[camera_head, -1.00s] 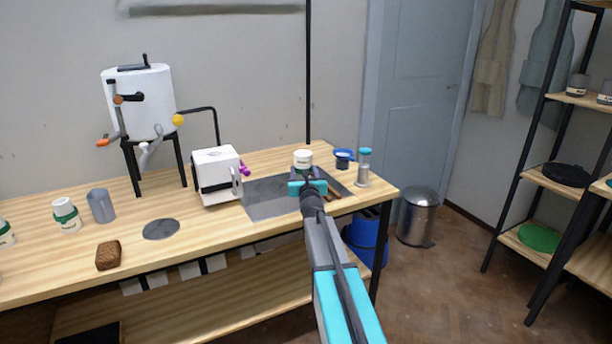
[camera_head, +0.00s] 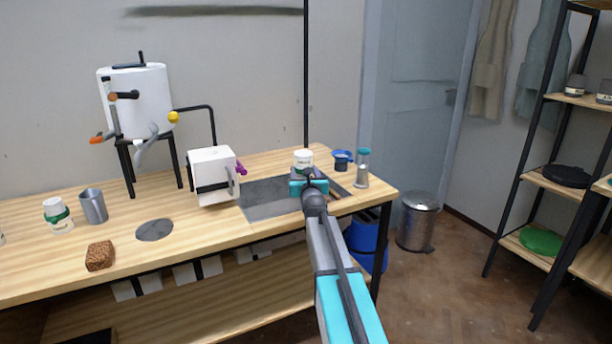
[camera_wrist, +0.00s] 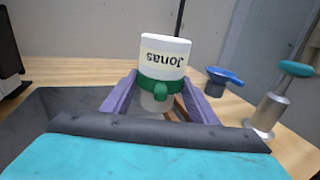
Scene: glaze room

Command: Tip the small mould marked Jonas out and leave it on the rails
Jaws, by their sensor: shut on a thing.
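The small white mould (camera_head: 303,156) with a green band is at the far right part of the bench. In the wrist view the mould (camera_wrist: 165,58) stands between my fingers, its Jonas label reading upside down. My gripper (camera_wrist: 158,98) is shut on it around the green band. In the head view my gripper (camera_head: 309,180) is over the grey tray (camera_head: 268,198). Brown wooden rails (camera_wrist: 181,108) show behind and below the mould in the wrist view. Whether the mould touches them is hidden.
A white box-like machine (camera_head: 213,175) is to the left. Further left are a grey jug (camera_head: 93,206), another white mould (camera_head: 57,215) and a brown sponge (camera_head: 100,255).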

